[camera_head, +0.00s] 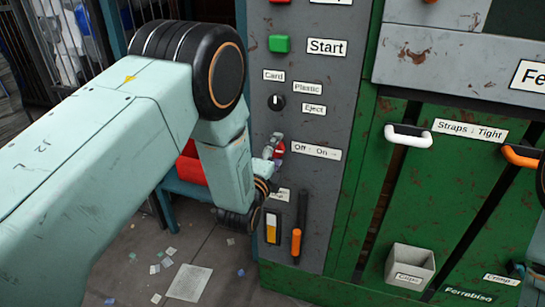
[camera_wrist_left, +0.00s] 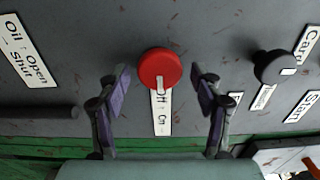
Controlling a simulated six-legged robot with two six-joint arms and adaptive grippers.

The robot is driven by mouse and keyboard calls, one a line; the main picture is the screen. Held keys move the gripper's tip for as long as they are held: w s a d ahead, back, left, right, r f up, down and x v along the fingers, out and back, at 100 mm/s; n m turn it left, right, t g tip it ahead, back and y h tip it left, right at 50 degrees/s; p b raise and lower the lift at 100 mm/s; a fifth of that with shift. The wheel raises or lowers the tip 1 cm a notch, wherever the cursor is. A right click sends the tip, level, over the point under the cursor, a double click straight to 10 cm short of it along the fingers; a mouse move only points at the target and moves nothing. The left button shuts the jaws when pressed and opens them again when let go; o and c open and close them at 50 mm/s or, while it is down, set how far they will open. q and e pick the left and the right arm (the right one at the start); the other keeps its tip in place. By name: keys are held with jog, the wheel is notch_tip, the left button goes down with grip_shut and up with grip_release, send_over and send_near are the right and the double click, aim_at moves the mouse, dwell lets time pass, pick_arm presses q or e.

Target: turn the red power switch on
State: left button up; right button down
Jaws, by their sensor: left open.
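The red power switch (camera_wrist_left: 160,68) is a round red knob on the grey panel, above an "Off : On" label (camera_wrist_left: 161,112) in the left wrist view. In the head view the red switch (camera_head: 279,148) shows just left of its label (camera_head: 315,151), partly hidden by my gripper. My left gripper (camera_head: 268,160) is at the switch. In the left wrist view its two purple-padded fingers (camera_wrist_left: 160,76) are open, one on each side of the knob, with a gap on both sides. Whether the fingers reach the knob's depth is hard to tell.
Above the switch are a black Card/Plastic/Eject knob (camera_head: 276,102) and a green Start button (camera_head: 279,44). Below are a yellow-and-white switch (camera_head: 272,227) and an orange-handled lever (camera_head: 297,241). A white handle (camera_head: 407,136) and a grey bin (camera_head: 409,267) are to the right.

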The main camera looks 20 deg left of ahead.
pick_arm(q)
jog(key=s, duration=1.2)
jog(key=shift+a, duration=0.25)
jog(key=s+a+f+n+g, duration=0.2)
jog(key=s+f+n+g, duration=0.85)
jog(key=f, duration=0.55)
jog(key=s+a+f+n+g, duration=0.1)
jog(key=s+f+n+g, duration=0.2)
jog(key=s, duration=0.9)
jog(key=s+f+n+g, duration=0.4)
jog(key=s+n, duration=0.1)
jog(key=s, duration=0.7)
jog(key=shift+s+a, duration=0.2)
jog(key=shift+a, duration=0.15)
jog(key=shift+r+n+g, duration=0.1)
jog(key=shift+n+g, duration=0.15)
